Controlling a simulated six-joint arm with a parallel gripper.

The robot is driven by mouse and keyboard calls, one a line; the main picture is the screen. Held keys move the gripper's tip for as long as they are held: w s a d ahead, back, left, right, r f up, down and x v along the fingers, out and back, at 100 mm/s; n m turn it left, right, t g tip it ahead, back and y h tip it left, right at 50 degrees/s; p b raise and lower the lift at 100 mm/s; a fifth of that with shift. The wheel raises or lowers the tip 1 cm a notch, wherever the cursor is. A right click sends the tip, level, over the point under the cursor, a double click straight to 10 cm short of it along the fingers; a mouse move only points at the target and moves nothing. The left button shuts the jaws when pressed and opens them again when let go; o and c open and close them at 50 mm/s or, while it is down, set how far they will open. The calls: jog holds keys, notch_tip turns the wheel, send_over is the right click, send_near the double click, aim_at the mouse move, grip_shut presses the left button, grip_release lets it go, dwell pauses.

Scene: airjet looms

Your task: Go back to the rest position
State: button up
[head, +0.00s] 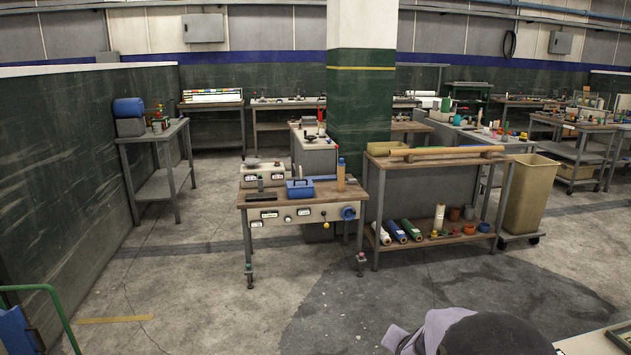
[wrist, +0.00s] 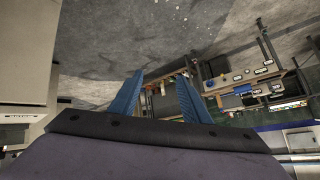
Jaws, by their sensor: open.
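My gripper (wrist: 160,76) shows in the wrist view as two blue fingers standing apart, with nothing between them. The floor and, beyond it, upside-down benches lie behind the fingers. In the head view, part of my arm shows at the bottom edge, right of centre, in pale purple and dark grey. My fingers cannot be made out there.
A wooden-topped workbench (head: 262,197) with a blue toolbox (head: 300,188) stands mid-room. Right of it are a two-level shelf bench (head: 420,160) and a tan bin (head: 530,195). A green pillar (head: 360,110) rises behind. The floor (head: 220,290) in front is clear.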

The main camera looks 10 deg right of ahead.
jog(key=s+a+f+n+g+y, duration=0.15)
jog(key=s+a+n+y, duration=0.3)
jog(key=a, duration=0.65)
jog(key=s+a+f+n+g, duration=0.1)
jog(key=s+a+n+g, duration=0.25)
jog(key=s, duration=0.65)
jog(key=s+a+f+n+g, duration=0.1)
jog(key=s+a+n+g, duration=0.2)
jog(key=s, duration=0.7)
notch_tip(320, 180, up, 12)
jog(key=a+m+p, duration=0.1)
jog(key=p, duration=1.1)
notch_tip(320, 180, down, 39)
jog(key=b, duration=3.8)
jog(key=shift+w+b, duration=0.15)
jog(key=shift+b, duration=0.15)
jog(key=shift+r, duration=0.15)
